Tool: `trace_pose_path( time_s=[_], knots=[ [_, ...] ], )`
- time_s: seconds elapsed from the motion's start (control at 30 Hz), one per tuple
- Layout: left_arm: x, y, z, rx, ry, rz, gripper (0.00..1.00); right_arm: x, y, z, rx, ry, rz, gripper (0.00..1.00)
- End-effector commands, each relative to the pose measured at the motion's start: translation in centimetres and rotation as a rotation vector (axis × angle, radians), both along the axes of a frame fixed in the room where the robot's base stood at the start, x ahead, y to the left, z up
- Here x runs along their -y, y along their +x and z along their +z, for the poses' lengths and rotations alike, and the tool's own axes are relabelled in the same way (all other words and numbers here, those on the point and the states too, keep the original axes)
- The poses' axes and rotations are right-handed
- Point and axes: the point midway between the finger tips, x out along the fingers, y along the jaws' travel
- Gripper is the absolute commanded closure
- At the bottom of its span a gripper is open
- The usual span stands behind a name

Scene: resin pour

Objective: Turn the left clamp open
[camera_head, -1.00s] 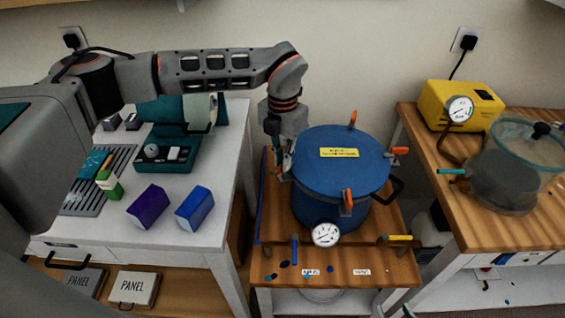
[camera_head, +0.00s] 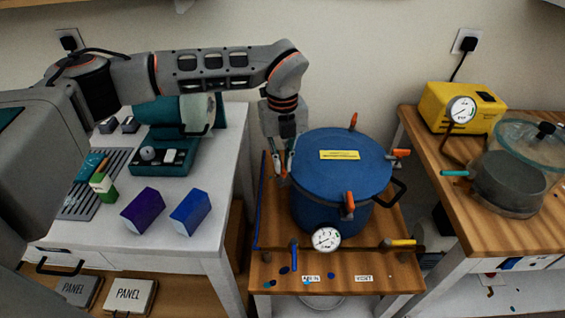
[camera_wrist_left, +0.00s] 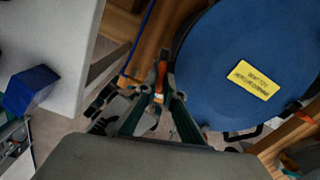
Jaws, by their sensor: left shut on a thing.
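The blue pot (camera_head: 335,190) stands upright on the small wooden table, with a flat blue lid carrying a yellow label (camera_wrist_left: 252,80). Orange-handled clamps sit around its rim: a back clamp (camera_head: 353,121), a right clamp (camera_head: 400,153) and a front clamp (camera_head: 348,204). My left gripper (camera_head: 284,174) is at the pot's left rim, pointing down. In the left wrist view, its fingers (camera_wrist_left: 162,88) are shut on the orange handle of the left clamp (camera_wrist_left: 161,70), beside the lid. In the head view the fingers mostly hide that clamp. My right gripper is not in view.
A gauge (camera_head: 326,239), a blue-handled valve (camera_head: 293,252) and a yellow-handled valve (camera_head: 398,243) lie along the pot's front. A white table (camera_head: 222,190) with two boxes stands left. A yellow pump (camera_head: 460,107) and a clear-domed pot (camera_head: 510,180) stand right.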

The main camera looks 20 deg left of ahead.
Motion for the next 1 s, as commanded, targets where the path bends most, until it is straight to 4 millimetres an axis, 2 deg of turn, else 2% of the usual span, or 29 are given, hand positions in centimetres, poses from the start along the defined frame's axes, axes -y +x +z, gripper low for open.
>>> trace_pose_path(
  time_s=[0.3, 0.83, 0.9, 0.93, 1.0],
  knots=[
    [0.03, 0.03, 0.01, 0.000, 0.000, 0.119, 1.00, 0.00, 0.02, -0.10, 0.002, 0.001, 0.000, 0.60],
    [0.03, 0.03, 0.04, 0.000, 0.000, 0.143, 1.00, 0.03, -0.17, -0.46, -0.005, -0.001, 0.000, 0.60],
    [0.02, 0.04, 0.04, 0.000, 0.000, 0.143, 0.79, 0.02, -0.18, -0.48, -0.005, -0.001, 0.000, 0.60],
    [0.02, 0.04, 0.04, 0.000, 0.000, 0.143, 0.75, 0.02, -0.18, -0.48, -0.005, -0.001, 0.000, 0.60],
    [0.02, 0.04, 0.03, 0.000, 0.000, 0.142, 0.75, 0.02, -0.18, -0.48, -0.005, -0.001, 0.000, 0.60]
  ],
)
